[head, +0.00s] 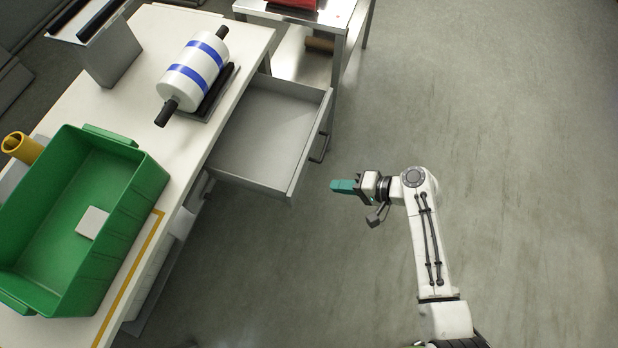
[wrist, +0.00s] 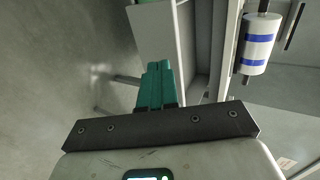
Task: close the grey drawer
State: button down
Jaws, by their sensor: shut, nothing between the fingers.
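The grey drawer (head: 262,138) is pulled out from under the white table in the head view and looks empty. Its dark handle (head: 321,147) is on the outer front face. My gripper (head: 334,186) is to the right of and nearer than the drawer's front, apart from it, over the floor. Its teal fingers are shut with nothing between them. In the wrist view the shut fingers (wrist: 157,68) point toward a pale grey panel and box-like part, probably the drawer (wrist: 187,50). The handle cannot be made out clearly there.
On the white table (head: 230,40) are a green bin (head: 150,185) with a white block (head: 92,222), a white roll with blue bands (head: 193,70), a grey holder (head: 112,58) and a yellow tube (head: 20,147). A metal table (head: 345,25) stands behind the drawer. The floor on the right is clear.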

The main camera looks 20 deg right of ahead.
aim_at(298, 180)
jog(key=shift+w+a+r+p+x, duration=0.15)
jog(key=shift+r+x, duration=0.15)
jog(key=shift+x, duration=1.2)
jog(key=shift+a+r+p+x, duration=0.15)
jog(key=shift+r+x, duration=0.15)
jog(key=shift+x, duration=1.25)
jog(key=shift+w+a+r+p+x, duration=0.15)
jog(key=shift+r+x, duration=0.1)
jog(key=shift+x, duration=1.25)
jog(key=w+a+b, duration=0.3)
jog(key=w+a, duration=0.2)
jog(key=a, duration=0.2)
jog(key=w+a+b, duration=0.4)
jog(key=w+a, duration=0.1)
jog(key=a, duration=0.1)
jog(key=w+a+b, duration=0.3)
jog(key=w+a, duration=0.2)
jog(key=a, duration=0.2)
jog(key=shift+a+f+b, duration=0.1)
jog(key=shift+a+b, duration=0.3)
jog(key=shift+w+a+r, duration=0.15)
jog(key=shift+w+r, duration=0.05)
jog(key=shift+r, duration=0.1)
